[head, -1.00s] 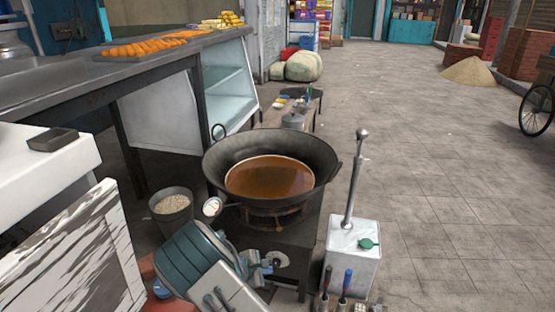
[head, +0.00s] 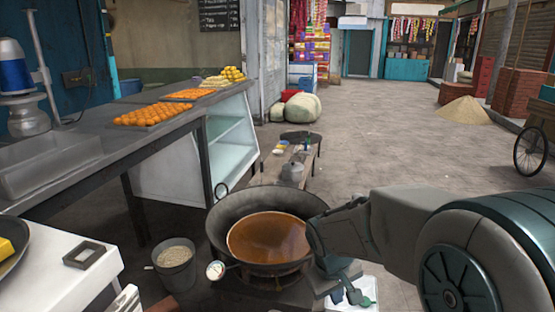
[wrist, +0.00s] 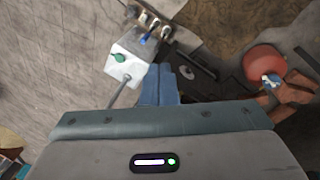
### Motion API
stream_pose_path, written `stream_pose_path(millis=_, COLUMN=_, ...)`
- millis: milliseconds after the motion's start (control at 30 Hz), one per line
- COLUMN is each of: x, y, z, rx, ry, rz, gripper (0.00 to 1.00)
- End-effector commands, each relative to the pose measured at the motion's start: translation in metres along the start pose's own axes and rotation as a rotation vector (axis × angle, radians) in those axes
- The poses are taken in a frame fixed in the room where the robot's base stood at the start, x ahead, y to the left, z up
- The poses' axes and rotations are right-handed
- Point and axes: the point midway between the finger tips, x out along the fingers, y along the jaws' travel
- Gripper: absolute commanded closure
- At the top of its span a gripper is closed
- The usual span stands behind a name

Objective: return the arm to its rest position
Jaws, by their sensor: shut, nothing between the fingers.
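My gripper (wrist: 160,84) shows in the wrist view, its blue-grey fingers shut together with nothing between them. It points down over the ground beside a white box (wrist: 131,52) with a green cap and a metal lever. In the head view my arm reaches in from the right, its near end large, and ends by the right rim of a black wok (head: 232,207). The wok holds brown liquid (head: 268,238). I cannot tell whether the arm touches the rim. The gripper's fingers are not clear in the head view. The arm hides most of the white box there.
A bucket (head: 174,268) and a round dial (head: 215,271) are left of the wok. A counter (head: 95,150) with orange sweets (head: 152,116) and a glass case (head: 232,150) stand behind. A pale worktop (head: 60,265) is at the near left. The paving (head: 400,145) beyond is open.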

Motion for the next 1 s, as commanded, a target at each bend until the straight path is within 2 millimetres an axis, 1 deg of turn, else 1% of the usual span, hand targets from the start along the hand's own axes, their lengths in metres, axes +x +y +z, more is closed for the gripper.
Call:
stream_pose_path(millis=33, x=-0.026, y=0.007, z=0.013, rx=0.050, ry=0.018, rz=-0.020, gripper=1.00)
stream_pose_path(millis=100, x=-0.047, y=0.009, z=0.030, rx=0.114, ry=0.034, rz=-0.048, gripper=1.00)
stream_pose_path(millis=200, x=-0.077, y=0.011, z=0.055, rx=0.202, ry=0.061, rz=-0.085, gripper=1.00)
stream_pose_path(millis=300, x=-0.101, y=0.010, z=0.077, rx=0.281, ry=0.087, rz=-0.115, gripper=1.00)
stream_pose_path(millis=400, x=-0.119, y=0.007, z=0.096, rx=0.345, ry=0.107, rz=-0.138, gripper=1.00)
stream_pose_path(millis=500, x=-0.129, y=0.004, z=0.108, rx=0.389, ry=0.122, rz=-0.153, gripper=1.00)
stream_pose_path(millis=600, x=-0.135, y=0.001, z=0.114, rx=0.414, ry=0.131, rz=-0.162, gripper=1.00)
stream_pose_path(millis=1000, x=-0.135, y=0.000, z=0.117, rx=0.421, ry=0.133, rz=-0.164, gripper=1.00)
